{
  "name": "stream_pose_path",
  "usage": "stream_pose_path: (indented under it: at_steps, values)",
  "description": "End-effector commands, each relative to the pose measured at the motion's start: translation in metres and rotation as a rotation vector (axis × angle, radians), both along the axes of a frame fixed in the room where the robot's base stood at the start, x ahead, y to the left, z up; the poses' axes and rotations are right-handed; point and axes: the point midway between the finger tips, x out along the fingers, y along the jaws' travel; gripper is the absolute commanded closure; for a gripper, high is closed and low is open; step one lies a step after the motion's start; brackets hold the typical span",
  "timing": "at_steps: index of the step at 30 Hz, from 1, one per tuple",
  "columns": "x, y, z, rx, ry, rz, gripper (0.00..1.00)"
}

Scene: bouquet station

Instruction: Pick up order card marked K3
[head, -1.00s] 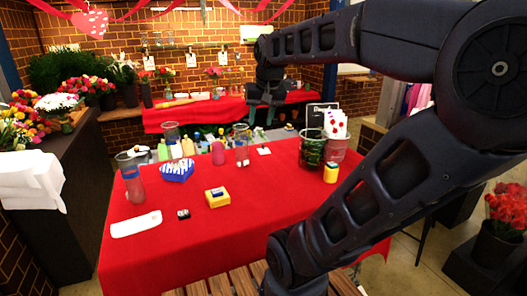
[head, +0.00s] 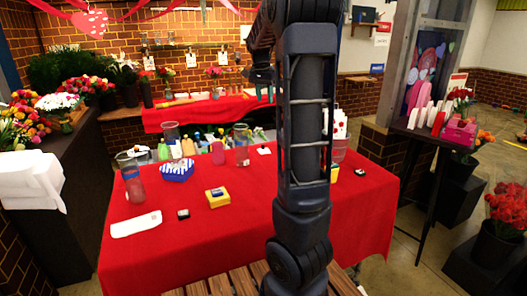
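Several white cards hang in a row on the brick wall at the back. One is at the left (head: 149,64), one in the middle (head: 191,60) and one at the right (head: 222,58). Their marks are too small to read, so I cannot tell which is K3. My gripper (head: 264,95) is in front of the back counter, right of the cards, pointing down. It is small and dark, and I cannot tell whether its fingers are apart. I see no card in it.
A red-draped back counter (head: 185,115) lies below the cards. Flower buckets stand left.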

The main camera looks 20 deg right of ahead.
Motion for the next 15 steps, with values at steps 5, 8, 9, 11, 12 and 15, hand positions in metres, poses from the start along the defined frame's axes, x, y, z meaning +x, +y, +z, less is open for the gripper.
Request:
stream_pose_path:
  at_steps: [5, 8, 9, 11, 12, 15]
  values:
    - [0.044, -0.014, -0.01, -0.07, 0.023, -0.135, 0.6]
    - [0.066, -0.021, -0.014, -0.116, 0.028, -0.209, 0.6]
    - [0.075, -0.024, -0.015, -0.137, 0.028, -0.238, 0.6]
    - [0.088, -0.027, -0.017, -0.169, 0.028, -0.281, 0.6]
    - [0.097, -0.028, -0.019, -0.191, 0.027, -0.308, 0.6]
    - [0.119, -0.031, -0.022, -0.248, 0.018, -0.377, 0.6]
